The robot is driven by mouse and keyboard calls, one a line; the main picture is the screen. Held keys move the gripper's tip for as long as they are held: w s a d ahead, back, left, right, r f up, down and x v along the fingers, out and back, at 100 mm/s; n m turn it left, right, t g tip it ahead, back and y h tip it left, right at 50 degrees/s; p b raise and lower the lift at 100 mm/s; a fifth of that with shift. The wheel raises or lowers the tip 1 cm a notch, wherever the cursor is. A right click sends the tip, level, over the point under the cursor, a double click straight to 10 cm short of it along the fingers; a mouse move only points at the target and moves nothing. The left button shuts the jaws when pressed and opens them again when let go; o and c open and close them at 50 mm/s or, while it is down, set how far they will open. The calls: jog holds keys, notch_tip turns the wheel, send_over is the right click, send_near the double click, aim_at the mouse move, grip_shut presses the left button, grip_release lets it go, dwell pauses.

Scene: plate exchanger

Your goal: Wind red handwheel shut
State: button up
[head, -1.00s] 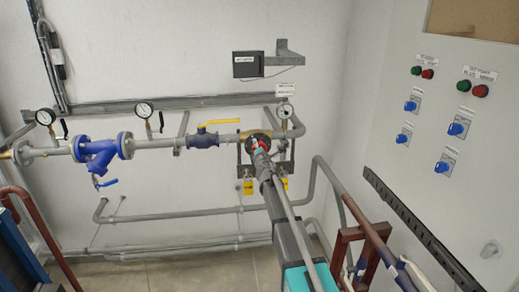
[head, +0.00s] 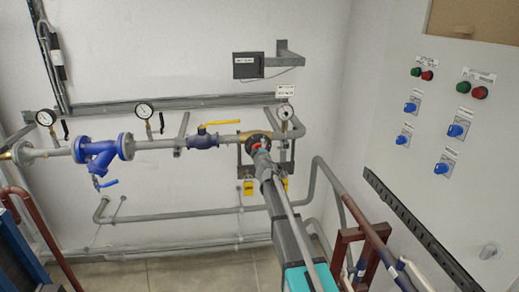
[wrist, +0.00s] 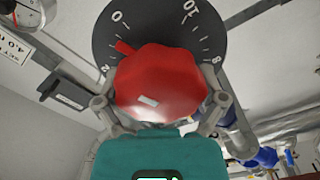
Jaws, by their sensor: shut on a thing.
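The red handwheel (wrist: 160,88) fills the middle of the wrist view, in front of a dark round dial plate (wrist: 152,30) with white numbers. A small red pointer on the handwheel's upper left lies between the 0 and the 2. My gripper (wrist: 160,108) has one finger on each side of the handwheel and is shut on it. In the head view only a bit of the red handwheel (head: 257,147) shows; my gripper (head: 260,154) and arm hide most of it. The dark dial (head: 258,137) shows behind it on the pipe.
Left of the handwheel are a blue valve with a yellow lever (head: 203,140), a blue strainer (head: 98,153) and pressure gauges (head: 144,111). Yellow padlocks (head: 249,187) hang below. A control panel (head: 440,130) stands at the right, with brown pipework (head: 350,240) near my arm.

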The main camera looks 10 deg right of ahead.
jog(key=m, duration=0.4)
jog(key=shift+s+d, duration=0.1)
dwell(0.5)
jog(key=o, duration=0.7)
jog(key=shift+o, duration=0.6)
jog(key=s, duration=1.2)
